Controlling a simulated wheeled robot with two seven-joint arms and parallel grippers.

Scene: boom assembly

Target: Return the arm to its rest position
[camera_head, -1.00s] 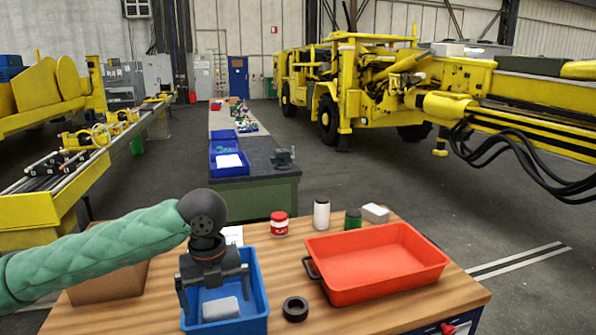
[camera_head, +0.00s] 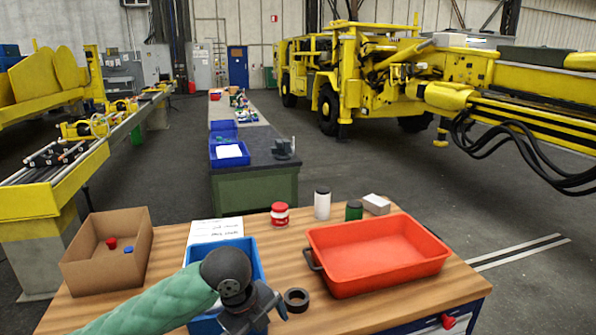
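My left arm, in a green padded sleeve, comes in from the bottom left, and my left gripper (camera_head: 256,318) is low over the front of the blue bin (camera_head: 257,262). Its fingers look spread apart, with nothing seen between them; the tips are partly cut off by the lower edge. The arm and gripper hide most of the bin's inside, so what lies in it cannot be seen. My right gripper is not in view.
The wooden table (camera_head: 190,290) holds a cardboard box (camera_head: 106,262), white paper (camera_head: 215,230), a black ring (camera_head: 296,299) and a red tray (camera_head: 378,256). A red-and-white can (camera_head: 279,214), white canister (camera_head: 322,204), green jar (camera_head: 354,211) and pale block (camera_head: 376,204) stand behind.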

